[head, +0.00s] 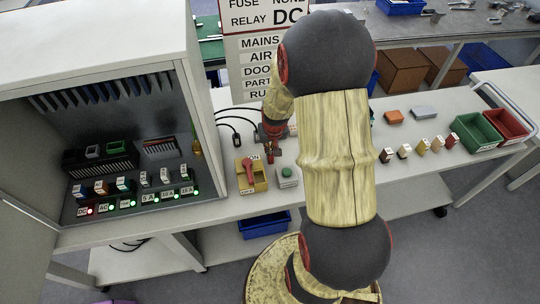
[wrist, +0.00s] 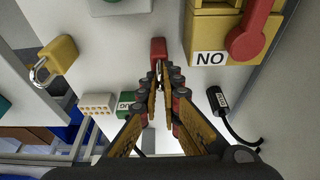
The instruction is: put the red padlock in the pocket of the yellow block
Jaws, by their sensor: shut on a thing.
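The red padlock (wrist: 158,47) is in my gripper (wrist: 162,88), its shackle between the two fingertips and its red body beyond them, in the wrist view. In the head view my gripper (head: 271,140) is over the bench, just behind the yellow block, partly hidden by my arm. The yellow block (head: 259,184) stands on the bench with a red lever and a label. It also shows at the top right of the wrist view (wrist: 208,26), apart from the padlock. I cannot clearly make out its pocket.
A grey box with a green button (head: 287,177) stands right of the yellow block. A yellow padlock (wrist: 60,55) lies left in the wrist view. A black cable (wrist: 236,127) lies near the fingers. An open cabinet (head: 206,90) bounds the left; green (head: 474,132) and red bins stand far right.

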